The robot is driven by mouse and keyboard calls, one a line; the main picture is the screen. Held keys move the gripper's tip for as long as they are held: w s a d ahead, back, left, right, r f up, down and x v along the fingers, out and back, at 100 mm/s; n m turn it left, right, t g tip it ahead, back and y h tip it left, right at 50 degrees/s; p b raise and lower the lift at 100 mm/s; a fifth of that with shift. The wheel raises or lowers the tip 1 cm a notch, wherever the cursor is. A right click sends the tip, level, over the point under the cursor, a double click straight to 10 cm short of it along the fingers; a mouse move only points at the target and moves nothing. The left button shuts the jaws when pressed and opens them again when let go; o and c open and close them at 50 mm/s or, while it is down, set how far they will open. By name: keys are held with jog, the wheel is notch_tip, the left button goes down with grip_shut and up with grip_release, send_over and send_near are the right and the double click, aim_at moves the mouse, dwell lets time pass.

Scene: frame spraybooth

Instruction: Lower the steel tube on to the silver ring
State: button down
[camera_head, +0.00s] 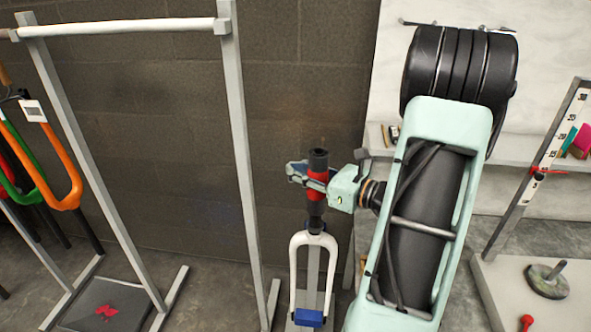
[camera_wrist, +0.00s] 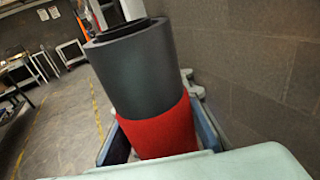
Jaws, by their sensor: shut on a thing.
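My gripper (camera_head: 312,181) is shut on the steel tube (camera_head: 318,160), a dark grey hollow tube with a red band around its middle. The jaws close on the red band, and the tube stands close to upright. Its lower end meets or hangs just above the dark top of a white fork (camera_head: 296,258); I cannot tell whether they touch. In the wrist view the tube (camera_wrist: 150,70) fills the middle, with its open top showing and blue fingers on both sides of the red band. I cannot make out the silver ring; it is too small or hidden.
A blue block (camera_head: 308,317) sits at the fork's lower end. A pale frame rack (camera_head: 240,140) stands close on the left, and coloured forks (camera_head: 62,190) hang farther left. A wall (camera_head: 320,90) is behind. A base with a grey disc (camera_head: 546,281) is at right.

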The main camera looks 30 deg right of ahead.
jog(key=shift+f, duration=0.1)
jog(key=shift+f+b, duration=1.75)
jog(key=shift+f, duration=0.4)
